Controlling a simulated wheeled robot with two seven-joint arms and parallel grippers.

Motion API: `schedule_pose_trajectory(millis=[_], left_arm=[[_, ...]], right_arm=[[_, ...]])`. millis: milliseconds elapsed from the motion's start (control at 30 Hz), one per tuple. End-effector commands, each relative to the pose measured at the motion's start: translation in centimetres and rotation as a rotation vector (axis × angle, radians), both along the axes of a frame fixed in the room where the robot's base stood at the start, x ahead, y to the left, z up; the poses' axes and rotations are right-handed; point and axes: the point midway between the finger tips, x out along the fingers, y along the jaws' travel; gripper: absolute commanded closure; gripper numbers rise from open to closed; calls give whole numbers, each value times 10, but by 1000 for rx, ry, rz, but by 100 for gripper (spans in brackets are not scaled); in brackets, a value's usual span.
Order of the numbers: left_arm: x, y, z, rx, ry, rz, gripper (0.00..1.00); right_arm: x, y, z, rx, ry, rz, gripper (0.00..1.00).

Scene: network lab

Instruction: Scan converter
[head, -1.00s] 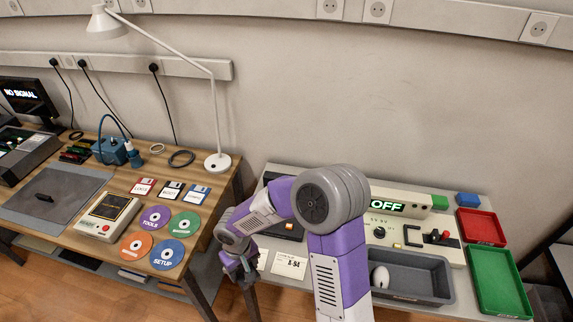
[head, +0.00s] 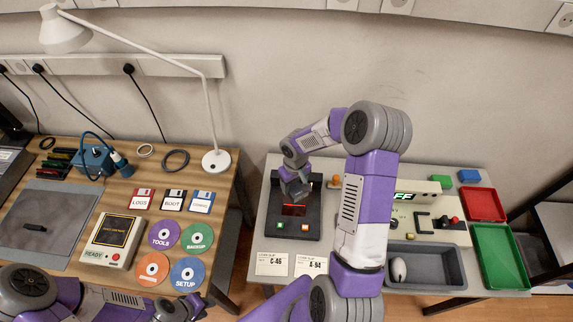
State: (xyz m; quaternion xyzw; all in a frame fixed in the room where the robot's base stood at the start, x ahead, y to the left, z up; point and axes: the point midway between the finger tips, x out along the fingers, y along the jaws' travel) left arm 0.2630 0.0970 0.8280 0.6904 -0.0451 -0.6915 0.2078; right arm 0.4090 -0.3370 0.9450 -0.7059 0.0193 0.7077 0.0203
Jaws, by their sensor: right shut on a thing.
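My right gripper (head: 296,186) hangs over the black scanner (head: 312,225) on the grey table, close above its red glowing window (head: 294,210). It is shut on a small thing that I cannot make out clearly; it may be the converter. The scanner has a green button (head: 280,226) and an orange button (head: 305,227) on its front. I cannot tell whether the held thing touches the scanner. My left gripper (head: 180,312) is at the bottom edge, low in front of the wooden table, partly cut off; its jaws are not clear.
A grey bin (head: 449,275) with a white mouse (head: 399,269), a red tray (head: 482,205) and a green tray (head: 499,257) stand right. Two paper cards, one of them a slip (head: 271,263), lie before the scanner. The wooden table holds discs, floppies and a lamp (head: 216,161).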

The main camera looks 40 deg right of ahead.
Motion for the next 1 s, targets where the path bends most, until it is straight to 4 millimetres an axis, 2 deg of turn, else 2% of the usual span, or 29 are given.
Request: schedule_pose_trajectory(millis=[67, 267, 700, 1000], left_arm=[[-1, 0, 3, 0, 1, 1, 67], [-1, 0, -7, 0, 2, 0, 67], [-1, 0, -44, 0, 1, 1, 67], [-1, 0, -46, 0, 1, 0, 67]], right_arm=[[-1, -5, 1, 0, 0, -1, 83], [-1, -6, -13, -1, 0, -1, 83], [-1, -5, -64, -1, -1, 0, 83], [-1, -5, -69, -1, -2, -2, 83]])
